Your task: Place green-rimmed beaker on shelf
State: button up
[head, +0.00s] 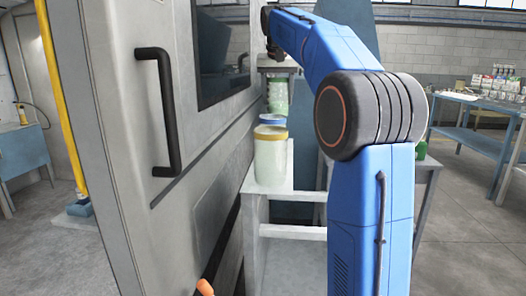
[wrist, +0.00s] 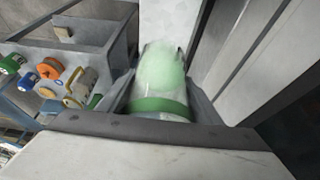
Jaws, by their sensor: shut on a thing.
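The green-rimmed beaker (wrist: 163,68) is a clear vessel with pale green contents and a green band. In the wrist view it sits between the two fingers of my gripper (wrist: 160,100), which are shut on it. In the head view a pale green vessel (head: 278,96), apparently the same beaker, shows under the far end of my arm. A yellow-rimmed beaker (head: 270,158) and a blue-rimmed one (head: 271,119) stand nearer, on a white stand (head: 292,204). I cannot tell which surface, if any, is under the green-rimmed beaker.
A large grey cabinet (head: 135,200) with a black handle stands close at the left of my arm. A blue workbench (head: 470,138) with small items is at the right. The floor at right is clear.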

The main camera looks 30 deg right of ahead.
aim_at(277, 101)
jog(key=shift+w+f, duration=0.2)
jog(key=shift+f, duration=5)
jog(key=shift+f, duration=0.1)
jog(key=o, duration=1.3)
jog(key=v, duration=1.2)
jog(key=shift+s, duration=0.1)
